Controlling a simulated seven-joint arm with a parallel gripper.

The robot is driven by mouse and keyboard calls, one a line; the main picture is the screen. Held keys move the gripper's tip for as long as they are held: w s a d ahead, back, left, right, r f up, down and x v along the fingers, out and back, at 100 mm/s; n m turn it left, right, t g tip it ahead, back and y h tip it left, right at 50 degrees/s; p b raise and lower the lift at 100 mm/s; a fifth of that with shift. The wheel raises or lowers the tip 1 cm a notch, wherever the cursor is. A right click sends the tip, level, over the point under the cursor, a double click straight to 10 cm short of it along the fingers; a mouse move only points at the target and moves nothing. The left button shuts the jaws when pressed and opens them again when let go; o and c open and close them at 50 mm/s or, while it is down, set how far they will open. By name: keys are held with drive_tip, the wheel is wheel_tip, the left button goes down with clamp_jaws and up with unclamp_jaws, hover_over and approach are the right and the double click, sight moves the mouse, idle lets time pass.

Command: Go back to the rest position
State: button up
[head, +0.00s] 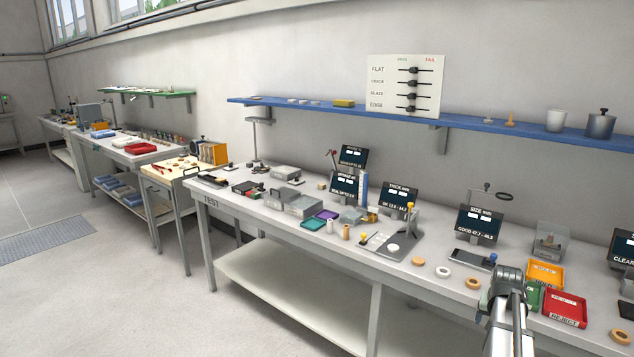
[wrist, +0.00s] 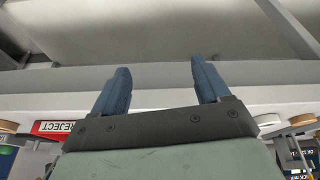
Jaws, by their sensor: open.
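My gripper (wrist: 162,82) is open in the wrist view. Its two blue fingers stand wide apart with nothing between them. Beyond the fingertips are the pale front edge of the bench and the space below it. In the head view my arm rises at the lower right, in front of the bench (head: 300,212); the fingers cannot be made out there. The red REJECT tray (head: 566,309) lies just right of my arm, and it also shows upside down at the left of the wrist view (wrist: 62,127).
Several ring parts, such as a white ring (head: 443,272), lie along the bench front. A size display (head: 480,223) stands behind. The floor (head: 150,300) at left is clear.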

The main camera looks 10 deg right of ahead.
drive_tip(key=s+a+f+n+g+y, duration=0.15)
drive_tip(key=s+a+f, duration=0.45)
drive_tip(key=a+f, duration=0.65)
drive_tip(key=s+a+f+n+g+y, duration=0.1)
drive_tip(key=s+a+f+g+y, duration=0.15)
drive_tip(key=s+a+f, duration=0.7)
drive_tip(key=s+a+f+n+g+h, duration=0.1)
drive_tip(key=s+a+f+n+g, duration=0.3)
drive_tip(key=s+a+f, duration=1.5)
drive_tip(key=s+f+g, duration=0.1)
drive_tip(key=s, duration=0.2)
drive_tip(key=shift+s+a+f+n+g, duration=0.15)
drive_tip(key=shift+a+f+n+g, duration=0.05)
drive_tip(key=shift+a+n+g, duration=0.2)
